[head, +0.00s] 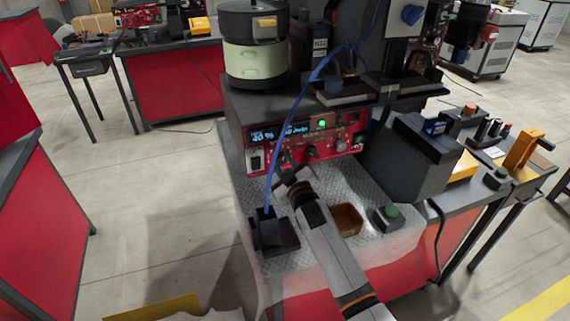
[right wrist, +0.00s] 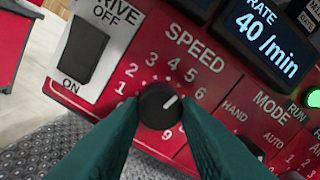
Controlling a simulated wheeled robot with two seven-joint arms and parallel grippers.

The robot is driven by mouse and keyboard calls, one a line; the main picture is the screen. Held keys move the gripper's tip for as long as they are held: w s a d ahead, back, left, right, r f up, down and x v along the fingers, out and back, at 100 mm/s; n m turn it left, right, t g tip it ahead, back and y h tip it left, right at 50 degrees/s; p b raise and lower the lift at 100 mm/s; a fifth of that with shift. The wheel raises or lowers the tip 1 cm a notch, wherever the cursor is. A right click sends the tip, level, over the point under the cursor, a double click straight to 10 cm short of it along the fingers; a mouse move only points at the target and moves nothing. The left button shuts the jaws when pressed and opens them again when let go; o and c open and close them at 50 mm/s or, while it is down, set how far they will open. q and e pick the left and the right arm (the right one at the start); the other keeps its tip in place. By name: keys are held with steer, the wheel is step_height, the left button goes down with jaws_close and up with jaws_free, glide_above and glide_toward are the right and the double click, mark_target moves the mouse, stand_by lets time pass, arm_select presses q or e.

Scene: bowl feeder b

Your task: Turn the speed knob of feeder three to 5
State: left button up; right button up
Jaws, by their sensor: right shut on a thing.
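The feeder's red control panel (head: 352,133) faces me below the green-and-black bowl (head: 252,62). In the right wrist view the black speed knob (right wrist: 160,106) sits under the word SPEED, ringed by numbers. Its white pointer line slants up and right, roughly at the 5. My right gripper (right wrist: 158,112) is shut on the knob, one dark green fingertip on each side. In the head view my right gripper (head: 284,170) reaches the lower left of the panel and hides the knob. My left gripper is in neither view.
A DRIVE switch (right wrist: 84,50) is left of the knob, the MODE selector right of it. The display (right wrist: 265,38) reads 40/min. A blue cable (head: 312,75) runs down by my gripper.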

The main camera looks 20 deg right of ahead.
steer(key=shift+m, duration=0.4)
steer(key=o, duration=1)
steer(key=shift+s, duration=0.1)
steer(key=s, duration=0.6)
steer(key=s+b, duration=0.1)
steer(key=s, duration=0.5)
steer(key=shift+d, duration=0.2)
steer(key=shift+f, duration=0.15)
